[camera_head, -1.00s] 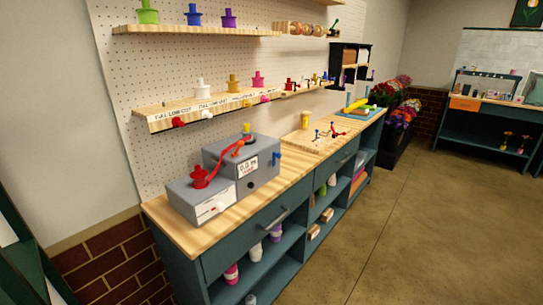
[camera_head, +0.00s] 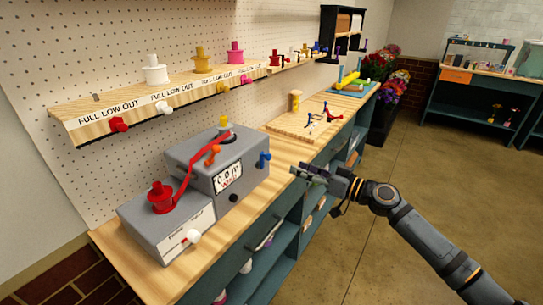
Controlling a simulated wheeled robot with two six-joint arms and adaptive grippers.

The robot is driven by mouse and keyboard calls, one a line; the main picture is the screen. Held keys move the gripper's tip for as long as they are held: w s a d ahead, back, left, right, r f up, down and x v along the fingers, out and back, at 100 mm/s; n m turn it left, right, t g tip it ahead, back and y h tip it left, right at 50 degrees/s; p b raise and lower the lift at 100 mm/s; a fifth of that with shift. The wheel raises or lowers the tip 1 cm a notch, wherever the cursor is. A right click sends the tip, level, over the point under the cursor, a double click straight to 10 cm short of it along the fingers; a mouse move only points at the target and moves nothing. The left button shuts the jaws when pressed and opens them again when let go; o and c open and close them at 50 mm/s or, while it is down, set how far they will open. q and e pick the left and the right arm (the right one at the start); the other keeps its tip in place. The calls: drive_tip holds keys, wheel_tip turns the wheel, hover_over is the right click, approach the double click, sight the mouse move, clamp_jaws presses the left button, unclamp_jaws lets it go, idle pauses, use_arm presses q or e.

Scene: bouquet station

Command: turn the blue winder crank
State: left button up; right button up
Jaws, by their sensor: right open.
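The grey winder machine (camera_head: 222,160) stands on the wooden counter, with a display panel on its front. A small blue crank (camera_head: 264,160) sticks out of its right side. A red ribbon runs from a red spool (camera_head: 161,197) on the lower grey box (camera_head: 165,228) up to the winder's top. My right gripper (camera_head: 300,171) is open and empty. It shows to the right of the blue crank, near the counter's front edge, apart from it. My left gripper is not in view.
A wooden board (camera_head: 300,125) with small red and blue cranks lies farther back on the counter. A shelf (camera_head: 150,105) with spools hangs above the winder.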

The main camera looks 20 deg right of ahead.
sight(271, 158)
drive_tip(key=p+x, duration=0.4)
drive_tip(key=x, duration=0.5)
drive_tip(key=shift+w, duration=0.2)
drive_tip(key=shift+w+a, duration=0.25)
drive_tip(key=shift+w, duration=0.05)
drive_tip(key=shift+w+a+f, duration=0.1)
drive_tip(key=shift+w+a, duration=0.05)
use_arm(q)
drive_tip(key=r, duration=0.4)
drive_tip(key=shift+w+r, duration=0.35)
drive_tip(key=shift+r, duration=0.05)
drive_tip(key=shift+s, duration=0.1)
use_arm(e)
clamp_jaws()
